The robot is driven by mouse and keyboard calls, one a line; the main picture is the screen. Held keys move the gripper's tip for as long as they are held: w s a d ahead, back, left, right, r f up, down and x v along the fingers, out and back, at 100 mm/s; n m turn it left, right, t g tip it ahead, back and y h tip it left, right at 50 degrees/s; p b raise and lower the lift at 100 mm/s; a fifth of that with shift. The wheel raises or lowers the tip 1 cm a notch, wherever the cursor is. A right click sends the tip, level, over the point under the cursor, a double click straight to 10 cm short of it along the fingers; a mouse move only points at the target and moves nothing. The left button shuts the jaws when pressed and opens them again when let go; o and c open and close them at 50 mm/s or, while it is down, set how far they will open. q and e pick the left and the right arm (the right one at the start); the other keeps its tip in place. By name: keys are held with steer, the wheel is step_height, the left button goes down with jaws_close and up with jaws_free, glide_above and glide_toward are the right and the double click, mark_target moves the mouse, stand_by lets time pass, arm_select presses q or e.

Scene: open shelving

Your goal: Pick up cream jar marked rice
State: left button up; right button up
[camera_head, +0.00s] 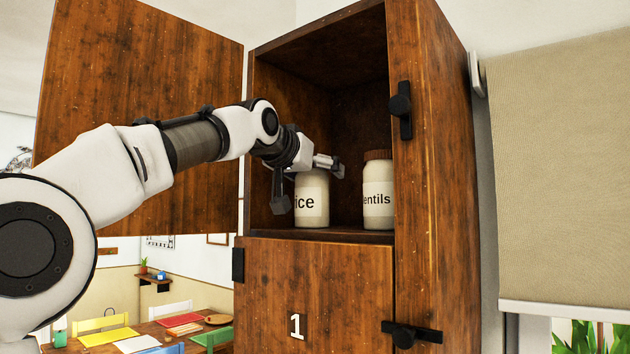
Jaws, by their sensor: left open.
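A cream jar (312,204) stands upright on the cabinet shelf, at the left of the open compartment. My right gripper is not in view.
A second cream jar (377,195) with a brown lid, its label reading "entils", stands to the right. The wooden cabinet (434,177) has its upper left door (145,60) swung open. The lower door (310,290) marked 1 is shut. A dining table (160,330) stands far below left.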

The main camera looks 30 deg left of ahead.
arm_select(q)
steer(key=shift+w, duration=0.1)
steer(key=shift+s, duration=0.25)
steer(key=shift+s+r, duration=0.15)
steer(key=shift+s, duration=0.25)
steer(key=shift+c, duration=1.3)
steer(key=shift+s+r, duration=0.1)
steer(key=shift+s, duration=0.1)
steer(key=c, duration=1.1)
steer(key=shift+w, duration=0.2)
steer(key=c, duration=0.4)
steer(key=shift+o, duration=0.2)
